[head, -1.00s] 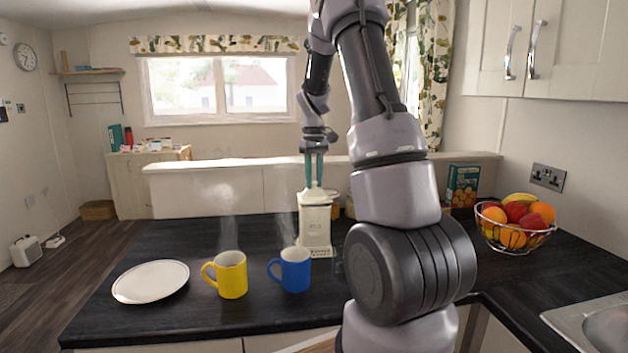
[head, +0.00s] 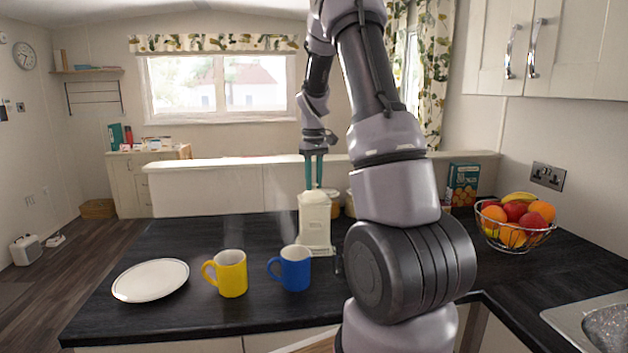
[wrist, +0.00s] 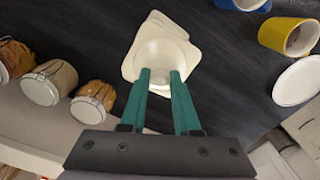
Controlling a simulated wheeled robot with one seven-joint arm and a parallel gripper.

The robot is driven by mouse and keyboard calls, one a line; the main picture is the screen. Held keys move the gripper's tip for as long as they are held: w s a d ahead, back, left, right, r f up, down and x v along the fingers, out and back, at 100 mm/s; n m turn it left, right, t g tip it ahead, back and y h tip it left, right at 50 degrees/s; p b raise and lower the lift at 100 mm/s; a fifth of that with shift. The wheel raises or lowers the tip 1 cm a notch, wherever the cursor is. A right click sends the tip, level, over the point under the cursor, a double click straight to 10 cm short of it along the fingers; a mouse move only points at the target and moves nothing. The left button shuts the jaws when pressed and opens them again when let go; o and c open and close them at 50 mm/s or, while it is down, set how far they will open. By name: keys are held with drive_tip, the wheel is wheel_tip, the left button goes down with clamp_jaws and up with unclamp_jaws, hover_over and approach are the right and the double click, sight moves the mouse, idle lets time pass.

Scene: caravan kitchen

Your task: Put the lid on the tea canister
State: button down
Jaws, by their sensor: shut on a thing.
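The cream tea canister (head: 315,230) stands upright on the dark worktop, behind and right of the blue mug. Its cream lid (head: 314,196) is at the top of the canister. My gripper (head: 314,184) points straight down with its teal fingers closed on the lid's top. In the wrist view the fingertips (wrist: 161,74) meet the near side of the lid (wrist: 160,58), and a corner of the canister (wrist: 158,20) shows beyond it. The fingers and lid hide the canister's mouth, so I cannot tell whether the lid is fully seated.
The blue mug (head: 295,268), yellow mug (head: 231,274) and white plate (head: 151,280) stand at the front left. Several jars (wrist: 48,82) line the worktop's back edge. A fruit bowl (head: 515,237) stands right of my arm. The worktop left of the canister is clear.

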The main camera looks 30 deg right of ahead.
sight(314, 183)
drive_tip(key=shift+f, duration=0.1)
drive_tip(key=c, duration=0.9)
unclamp_jaws()
drive_tip(key=shift+r, duration=5.5)
